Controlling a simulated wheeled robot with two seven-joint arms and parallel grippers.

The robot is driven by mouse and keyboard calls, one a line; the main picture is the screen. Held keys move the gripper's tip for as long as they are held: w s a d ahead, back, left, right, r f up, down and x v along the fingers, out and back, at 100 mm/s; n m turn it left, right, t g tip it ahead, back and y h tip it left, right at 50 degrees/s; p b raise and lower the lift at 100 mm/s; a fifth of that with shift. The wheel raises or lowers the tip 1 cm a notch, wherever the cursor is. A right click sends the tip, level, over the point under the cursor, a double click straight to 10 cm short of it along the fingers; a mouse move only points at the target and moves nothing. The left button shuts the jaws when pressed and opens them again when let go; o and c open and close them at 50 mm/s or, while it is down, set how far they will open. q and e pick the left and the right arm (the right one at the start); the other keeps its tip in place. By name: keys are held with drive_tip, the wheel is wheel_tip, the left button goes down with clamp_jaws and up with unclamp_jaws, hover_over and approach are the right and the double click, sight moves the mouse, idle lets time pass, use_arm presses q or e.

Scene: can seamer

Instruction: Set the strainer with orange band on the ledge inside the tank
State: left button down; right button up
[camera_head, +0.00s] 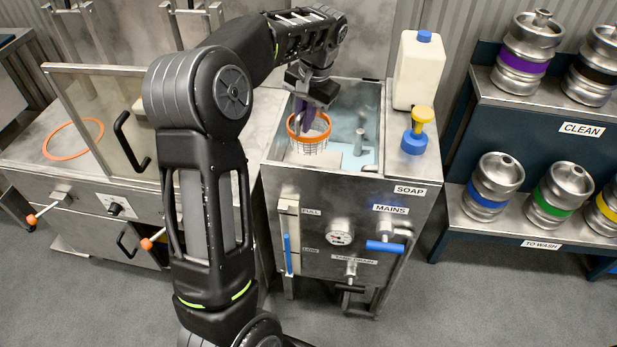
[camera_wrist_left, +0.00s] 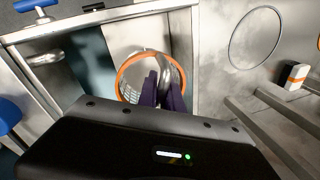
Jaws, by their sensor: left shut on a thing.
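The strainer with orange band (camera_head: 309,128) is a wire basket with an orange rim. It hangs at the mouth of the open steel tank (camera_head: 376,140), on the tank's left side in the head view. My left gripper (camera_head: 306,124) is over the tank, its purple fingers pointing down and shut on the strainer. In the left wrist view the strainer's orange rim (camera_wrist_left: 121,77) shows around the fingertips (camera_wrist_left: 163,92). The light inner surface (camera_head: 352,160) of the tank shows below. I cannot tell whether the basket touches the ledge. My right gripper is not in view.
A white jug (camera_head: 418,72) and a blue bottle with yellow top (camera_head: 416,132) stand at the tank's right edge. A glass-fronted bench with an orange ring (camera_head: 73,139) is left. Kegs (camera_head: 494,184) fill the shelves at right.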

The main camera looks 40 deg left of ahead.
sight(304, 154)
use_arm(q)
drive_tip(key=shift+f, duration=0.4)
drive_tip(key=shift+f, duration=2.5)
drive_tip(key=shift+f, duration=0.1)
drive_tip(key=shift+f, duration=2.4)
drive_tip(key=shift+f+b, duration=0.2)
drive_tip(key=shift+b, duration=0.1)
drive_tip(key=c, duration=1.5)
unclamp_jaws()
